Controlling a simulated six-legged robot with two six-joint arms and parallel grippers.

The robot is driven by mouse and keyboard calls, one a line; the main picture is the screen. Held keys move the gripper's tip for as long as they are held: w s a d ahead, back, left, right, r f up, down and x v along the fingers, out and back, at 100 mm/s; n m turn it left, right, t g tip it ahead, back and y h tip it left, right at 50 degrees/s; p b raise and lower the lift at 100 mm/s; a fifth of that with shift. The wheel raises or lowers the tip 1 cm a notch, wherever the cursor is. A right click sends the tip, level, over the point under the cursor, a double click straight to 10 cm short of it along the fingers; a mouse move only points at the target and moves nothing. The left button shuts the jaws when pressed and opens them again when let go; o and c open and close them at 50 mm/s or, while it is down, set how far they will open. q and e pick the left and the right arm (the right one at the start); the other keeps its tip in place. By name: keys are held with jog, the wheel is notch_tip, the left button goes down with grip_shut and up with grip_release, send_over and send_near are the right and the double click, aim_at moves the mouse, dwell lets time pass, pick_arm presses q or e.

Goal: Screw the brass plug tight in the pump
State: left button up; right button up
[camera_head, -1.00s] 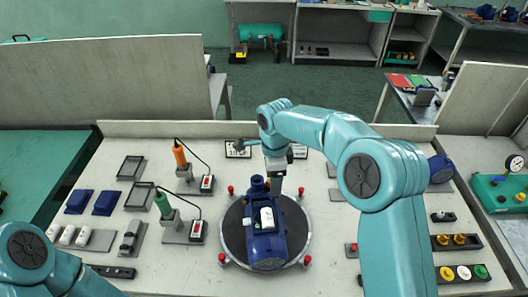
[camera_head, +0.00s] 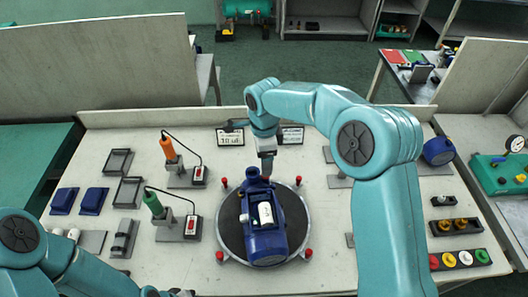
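The blue pump (camera_head: 266,240) lies on a round dark turntable (camera_head: 232,235) at the middle of the bench, a white label on its body. My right gripper (camera_head: 267,167) points down at the pump's far end, close to its short upright part. Its fingertips are small and partly hidden, so I cannot tell if they hold anything. No brass plug can be made out in the pump. Two brass-yellow plugs (camera_head: 453,224) sit in a dark tray at the right. My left gripper (camera_head: 170,292) shows only in part at the bottom edge; its fingers are unclear.
Red posts (camera_head: 308,253) stand around the turntable. An orange-handled tool (camera_head: 168,147) and a green-handled tool (camera_head: 153,204) stand in holders at the left, with corded switch boxes. A tray of coloured caps (camera_head: 466,258) lies at the right. Blue boxes (camera_head: 93,200) lie at far left.

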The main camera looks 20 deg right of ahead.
jog(key=shift+d+f+b, duration=0.25)
jog(key=shift+f, duration=0.35)
jog(key=shift+d+f+b, duration=0.2)
jog(key=shift+f, duration=0.4)
jog(key=shift+a+f+b, duration=0.35)
jog(key=shift+f+b, duration=0.45)
jog(key=shift+f, duration=0.05)
jog(key=shift+w+d+r, duration=0.1)
jog(key=shift+r, duration=0.1)
jog(key=shift+d+f, duration=0.15)
jog(key=shift+d, duration=0.15)
jog(key=shift+a, duration=0.2)
jog(key=shift+d, duration=0.15)
jog(key=shift+a, duration=0.2)
jog(key=shift+d+f+b, duration=0.15)
jog(key=shift+b, duration=0.15)
